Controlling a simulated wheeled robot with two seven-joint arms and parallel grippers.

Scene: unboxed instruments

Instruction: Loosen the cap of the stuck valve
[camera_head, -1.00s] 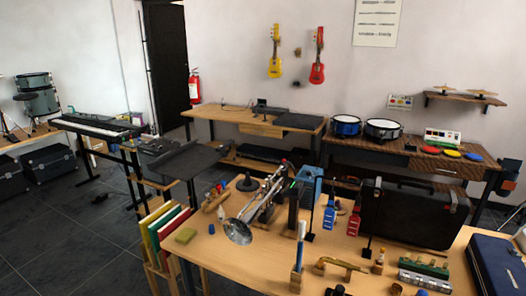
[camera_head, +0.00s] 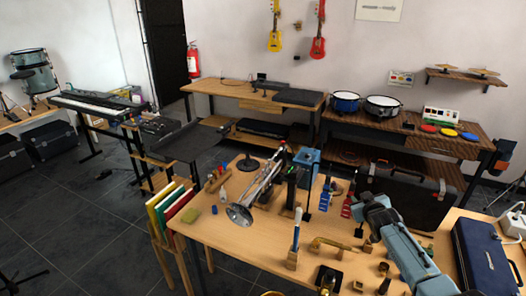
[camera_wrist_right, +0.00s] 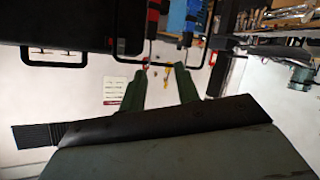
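A silver trumpet (camera_head: 262,190) lies at an angle over the middle of the workbench, its bell (camera_head: 238,215) toward the front left. Its valve section is near a dark upright block (camera_head: 292,190); the valve caps are too small to tell apart. My right arm reaches in from the lower right, with its gripper (camera_head: 368,203) over the bench's right part, well right of the trumpet. In the right wrist view, two dark green fingers (camera_wrist_right: 155,88) stand apart with nothing between them.
A brass piece on wooden supports (camera_head: 335,245) and a blue-and-white upright tool (camera_head: 297,228) are in front. A black case (camera_head: 415,190) is behind my right arm. The front left benchtop (camera_head: 220,245) is clear.

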